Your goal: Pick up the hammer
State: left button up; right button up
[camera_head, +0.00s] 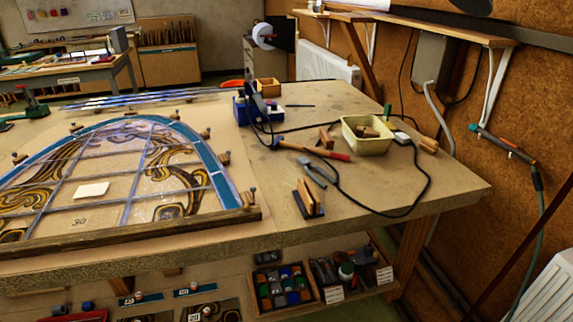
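A hammer (312,149) lies flat on the wooden workbench (440,185), right of the leaded panel. Its small dark head (277,142) is at the left, and its handle runs right to a red end. A black cable passes close to the head and handle; I cannot tell whether they touch. Neither of my grippers shows in the head view.
A cream tub (366,140) stands right of the hammer, with a small wooden piece (326,138) just behind the handle. Pliers (312,172) and wooden blocks (308,198) lie in front. A blue unit (258,110) stands behind. The leaded panel (125,165) fills the left.

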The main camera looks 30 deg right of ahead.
aim_at(278, 141)
jog(key=i+l, duration=0.1)
jog(key=l, duration=0.3)
jog(key=i+l, duration=0.1)
jog(key=l, duration=0.35)
jog(key=i+l, duration=0.1)
jog(key=l, duration=0.3)
jog(key=i+l, duration=0.1)
jog(key=l, duration=0.3)
jog(key=l+u, duration=0.2)
jog(key=u, duration=0.3)
jog(key=l+u, duration=0.25)
jog(key=u, duration=0.25)
